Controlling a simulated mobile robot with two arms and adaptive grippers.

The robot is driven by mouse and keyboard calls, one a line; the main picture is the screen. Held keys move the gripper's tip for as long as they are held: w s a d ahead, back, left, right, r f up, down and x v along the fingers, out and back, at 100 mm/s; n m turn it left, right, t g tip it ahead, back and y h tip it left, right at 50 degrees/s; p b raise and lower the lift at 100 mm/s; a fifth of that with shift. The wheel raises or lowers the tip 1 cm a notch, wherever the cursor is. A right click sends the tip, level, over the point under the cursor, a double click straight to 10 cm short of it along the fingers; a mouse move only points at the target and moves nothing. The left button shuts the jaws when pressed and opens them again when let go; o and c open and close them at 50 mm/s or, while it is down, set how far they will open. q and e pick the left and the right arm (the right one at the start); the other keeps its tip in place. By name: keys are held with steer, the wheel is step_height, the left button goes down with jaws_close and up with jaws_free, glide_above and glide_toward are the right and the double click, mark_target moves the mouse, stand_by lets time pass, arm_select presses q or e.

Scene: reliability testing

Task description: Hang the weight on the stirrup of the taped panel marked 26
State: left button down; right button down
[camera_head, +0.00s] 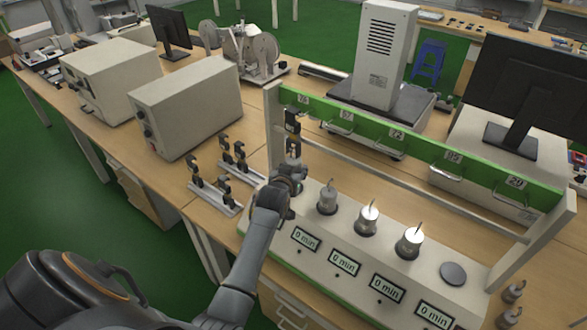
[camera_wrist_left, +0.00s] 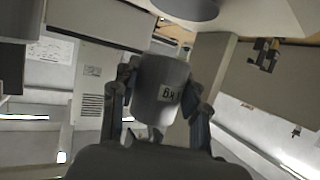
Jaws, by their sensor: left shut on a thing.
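My left gripper (camera_head: 290,178) is at the left end of the test stand, in front of its green top rail (camera_head: 425,146). In the head view this weight is mostly hidden by the gripper. The rail carries several white number tags; the rightmost tag (camera_head: 515,182) is too small to read surely. Wire stirrups, such as the rightmost one (camera_head: 508,204), hang below the rail. My right gripper is not in view.
Three hooked weights (camera_head: 327,200) stand on the stand's sloped base, beside a bare dark disc (camera_head: 453,273) at right. Timer displays (camera_head: 388,287) read 0 min. Black clamps (camera_head: 225,180) sit on trays at left. A side post (camera_head: 537,240) closes the right end.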

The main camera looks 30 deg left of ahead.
arm_select(q)
steer(key=shift+f, duration=0.1)
stand_by(0.7)
steer(key=c, duration=0.7)
jaws_free()
steer(key=shift+o, duration=0.5)
steer(key=shift+s+d+f, duration=0.1)
steer(key=shift+s+f, duration=0.05)
steer(key=shift+f, duration=0.2)
steer(key=v, duration=1.2)
steer(key=shift+r, duration=0.3)
